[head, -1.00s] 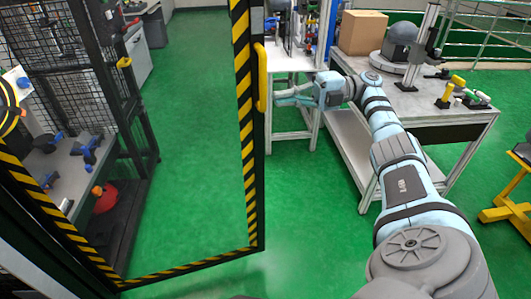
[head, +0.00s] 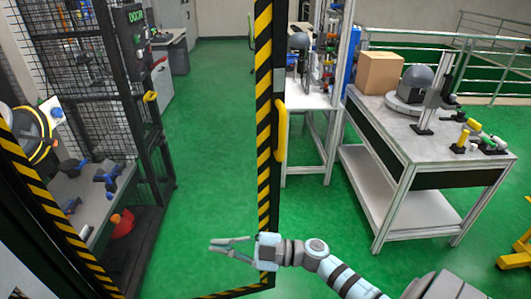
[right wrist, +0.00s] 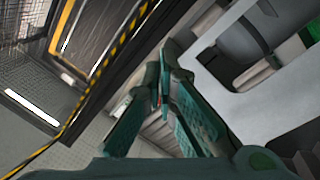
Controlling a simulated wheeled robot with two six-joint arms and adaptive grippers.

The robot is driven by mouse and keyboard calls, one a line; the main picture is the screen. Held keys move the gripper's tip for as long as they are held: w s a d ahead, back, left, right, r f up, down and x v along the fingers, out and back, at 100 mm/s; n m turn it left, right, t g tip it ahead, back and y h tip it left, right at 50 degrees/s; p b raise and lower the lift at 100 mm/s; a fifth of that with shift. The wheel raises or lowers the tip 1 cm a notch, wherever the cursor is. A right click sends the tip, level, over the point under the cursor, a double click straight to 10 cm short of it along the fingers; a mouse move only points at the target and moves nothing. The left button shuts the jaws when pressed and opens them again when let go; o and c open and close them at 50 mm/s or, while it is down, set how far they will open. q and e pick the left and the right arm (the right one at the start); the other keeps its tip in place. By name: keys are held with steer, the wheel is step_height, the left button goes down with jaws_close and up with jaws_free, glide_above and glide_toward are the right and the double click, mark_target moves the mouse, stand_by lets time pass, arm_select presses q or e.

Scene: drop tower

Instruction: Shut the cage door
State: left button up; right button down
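The cage door is a tall see-through panel with a black-and-yellow striped frame (head: 263,60). Its upright free edge stands near the middle of the head view, with a yellow handle (head: 281,130) on its right side. The other striped edge runs down at lower left. My right gripper (head: 218,246) is low in the head view, well below the handle and overlapping the lower part of the free edge. Its two fingers point left, apart and empty. In the right wrist view the fingers (right wrist: 165,110) show with nothing between them; a striped edge passes at left. My left gripper is not in view.
A workbench (head: 400,135) with a cardboard box (head: 380,72) and tools stands at right. A white table (head: 305,100) stands behind the door edge. The green floor between shelving and door edge is clear.

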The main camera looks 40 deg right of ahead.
steer(key=s+d+r+m+t+h, duration=0.1)
steer(key=d+r+m+t+h, duration=0.3)
steer(key=m+h, duration=0.5)
steer(key=d+r+m+t+h, duration=0.2)
steer(key=d+r+m+h, duration=0.2)
steer(key=d+m+h, duration=0.4)
steer(key=m+g+h+p, duration=0.2)
steer(key=m+h, duration=0.2)
steer(key=m, duration=0.1)
glide_toward(262, 163)
steer(key=x, duration=0.7)
steer(key=shift+w+a, duration=0.1)
